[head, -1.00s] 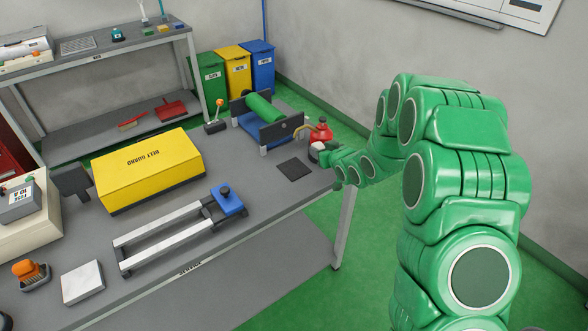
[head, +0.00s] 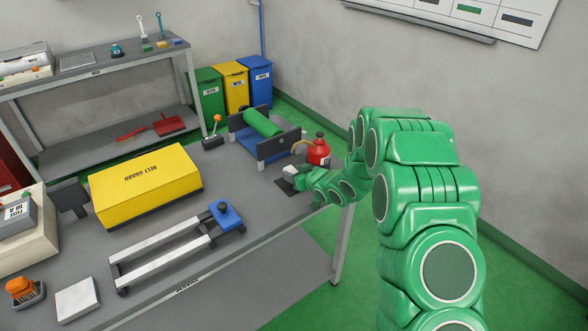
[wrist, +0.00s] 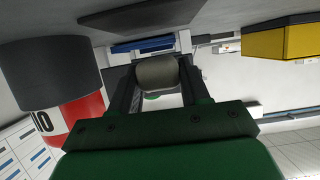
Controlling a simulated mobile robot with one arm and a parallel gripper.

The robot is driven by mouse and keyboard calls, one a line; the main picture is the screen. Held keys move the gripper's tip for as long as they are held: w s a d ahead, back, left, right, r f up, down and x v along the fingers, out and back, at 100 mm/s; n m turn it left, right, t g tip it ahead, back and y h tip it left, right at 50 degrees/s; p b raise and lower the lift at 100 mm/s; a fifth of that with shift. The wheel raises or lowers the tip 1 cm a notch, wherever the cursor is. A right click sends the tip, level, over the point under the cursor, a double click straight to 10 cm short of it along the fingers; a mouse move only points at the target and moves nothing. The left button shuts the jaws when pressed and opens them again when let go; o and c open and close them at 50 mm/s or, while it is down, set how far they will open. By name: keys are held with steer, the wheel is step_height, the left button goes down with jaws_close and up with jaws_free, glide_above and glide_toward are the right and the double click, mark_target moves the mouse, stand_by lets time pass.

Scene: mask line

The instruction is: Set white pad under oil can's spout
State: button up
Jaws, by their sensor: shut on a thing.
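My gripper (head: 296,178) is shut on a small, pale, rounded piece, apparently the white pad (head: 290,171). It is in front and left of the can, over the dark square mat (head: 284,186); whether it touches the mat is unclear. In the wrist view the pad (wrist: 157,73) sits between both fingers, and the can (wrist: 88,112) with its dark base is close at left.
A roller unit with a green roller (head: 263,122) stands just behind the gripper. A yellow belt guard (head: 145,185), a rail frame with a blue block (head: 226,216) and a white square block (head: 77,299) are further left. The table's right edge is close.

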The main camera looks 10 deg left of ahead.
steer(key=shift+f, duration=0.2)
steer(key=shift+f, duration=0.65)
steer(key=o, duration=1)
steer(key=shift+r, duration=0.15)
steer(key=shift+r, duration=0.6)
steer(key=v, duration=1.2)
steer(key=shift+f, duration=0.2)
